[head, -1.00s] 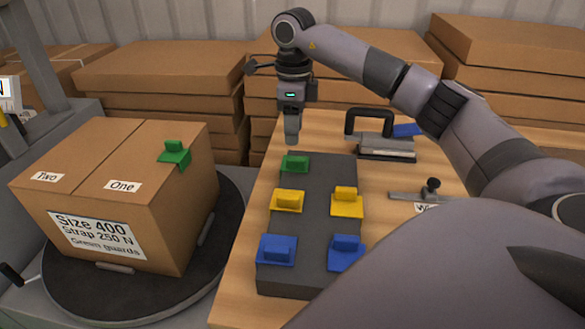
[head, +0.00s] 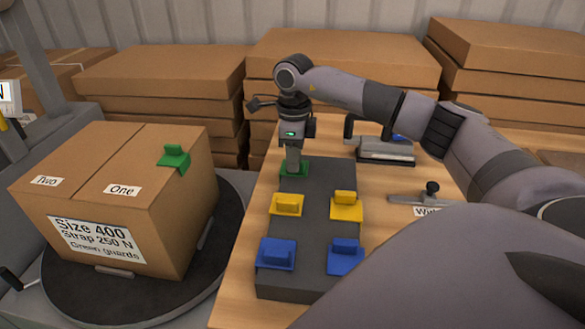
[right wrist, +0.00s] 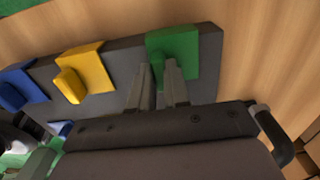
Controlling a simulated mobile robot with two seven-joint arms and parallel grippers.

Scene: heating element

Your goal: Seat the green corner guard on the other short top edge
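A carton (head: 120,190) labelled One and Two has a green corner guard (head: 174,157) seated on its right-hand top edge. Another green corner guard (head: 302,172) lies at the far end of the dark grey rack (head: 312,235). My right gripper (head: 293,168) points down at this guard, partly covering it. In the right wrist view my right gripper (right wrist: 157,66) has its two fingers apart, with the upright tab of the green guard (right wrist: 180,45) between the tips. The fingers look open; contact with the tab is not clear. My left gripper is not in view.
Yellow guards (head: 345,206) and blue guards (head: 277,252) sit on the rack nearer me. A tool with a black handle (head: 385,150) and a smaller tool (head: 420,198) lie to the right on the wooden table. The carton stands on a dark turntable (head: 225,240).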

